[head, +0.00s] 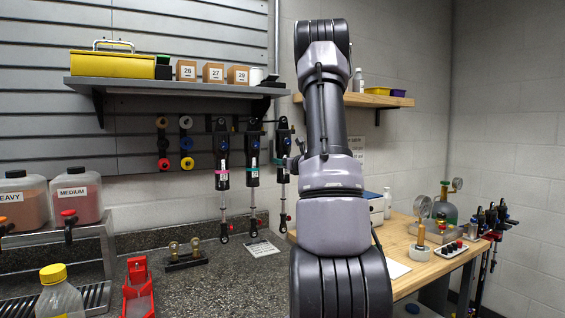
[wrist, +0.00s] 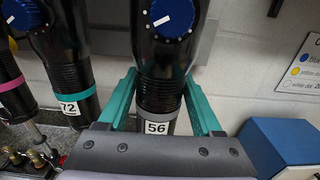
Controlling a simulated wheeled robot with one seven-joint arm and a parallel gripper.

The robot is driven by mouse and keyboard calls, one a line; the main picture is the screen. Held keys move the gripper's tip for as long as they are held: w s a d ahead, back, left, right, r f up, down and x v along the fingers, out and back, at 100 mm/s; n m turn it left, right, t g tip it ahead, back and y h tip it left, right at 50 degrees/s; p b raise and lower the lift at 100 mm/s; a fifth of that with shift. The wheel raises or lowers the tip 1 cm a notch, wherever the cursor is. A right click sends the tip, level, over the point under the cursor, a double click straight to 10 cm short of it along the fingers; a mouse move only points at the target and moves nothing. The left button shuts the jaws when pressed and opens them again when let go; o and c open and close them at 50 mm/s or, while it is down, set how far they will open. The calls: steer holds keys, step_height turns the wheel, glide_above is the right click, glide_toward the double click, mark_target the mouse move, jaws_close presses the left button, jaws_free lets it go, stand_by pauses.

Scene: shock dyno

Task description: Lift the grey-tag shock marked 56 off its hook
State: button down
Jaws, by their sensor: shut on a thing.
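The shock marked 56 (wrist: 160,95) is a black body with a blue knob, a grey band and a white 56 label in the wrist view. My gripper (wrist: 158,82) has its teal fingers shut on both sides of this body, just above the label. In the head view the shock (head: 284,145) is upright at the right end of the row of shocks, beside my arm. My gripper is hidden behind my arm there. The hook contact at its top is too small to judge.
The teal-band shock marked 72 (wrist: 68,80) hangs close on the left, with a pink-band shock (head: 222,155) beyond it. A shelf (head: 180,87) with boxes is above. A blue-and-white box (wrist: 285,145) stands at the right, below a wall notice (wrist: 305,65).

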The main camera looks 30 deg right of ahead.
steer(key=shift+s+r, duration=0.15)
steer(key=shift+s, duration=0.7)
stand_by(0.3)
steer(key=shift+s+r, duration=0.1)
steer(key=shift+s, duration=0.95)
stand_by(0.4)
steer(key=shift+s+a, duration=0.2)
steer(key=shift+s, duration=2.1)
